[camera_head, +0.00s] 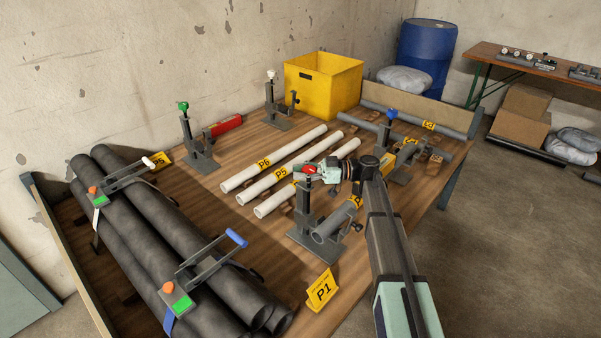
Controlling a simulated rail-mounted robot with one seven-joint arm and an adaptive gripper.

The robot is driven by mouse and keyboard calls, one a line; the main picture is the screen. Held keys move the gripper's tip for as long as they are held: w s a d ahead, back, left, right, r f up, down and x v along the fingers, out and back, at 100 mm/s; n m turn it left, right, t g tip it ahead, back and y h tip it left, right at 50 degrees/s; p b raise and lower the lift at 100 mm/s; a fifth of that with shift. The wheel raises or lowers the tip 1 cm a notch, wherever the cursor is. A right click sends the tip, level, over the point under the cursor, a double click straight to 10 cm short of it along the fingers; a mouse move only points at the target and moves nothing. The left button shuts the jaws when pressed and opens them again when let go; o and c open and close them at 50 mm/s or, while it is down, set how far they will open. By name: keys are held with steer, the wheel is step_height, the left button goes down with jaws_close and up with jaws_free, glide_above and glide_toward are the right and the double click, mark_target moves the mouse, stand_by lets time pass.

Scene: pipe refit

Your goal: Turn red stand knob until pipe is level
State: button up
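The red stand knob (309,169) tops a dark grey stand (303,215) near the table's middle front. My gripper (314,172) reaches in from the right, with its fingertips at the knob. Whether the fingers are closed on it is too small to tell. A grey pipe (330,229) rests at the red stand, its open end facing the front left. It runs back to the right, partly hidden behind my arm. A second stand with a blue knob (392,113) stands further back to the right. I cannot tell from this view whether the pipe is level.
White pipes (262,166) lie left of the red stand. Stands with a green knob (183,106) and a white knob (271,75) are at the back. Black pipes (150,225) fill the left side. A yellow sign P1 (322,290) stands in front, a yellow bin (322,85) behind.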

mark_target(307, 167)
steer(key=shift+d+f+t+b, duration=0.15)
steer(key=shift+t+b, duration=0.15)
steer(key=shift+b, duration=0.05)
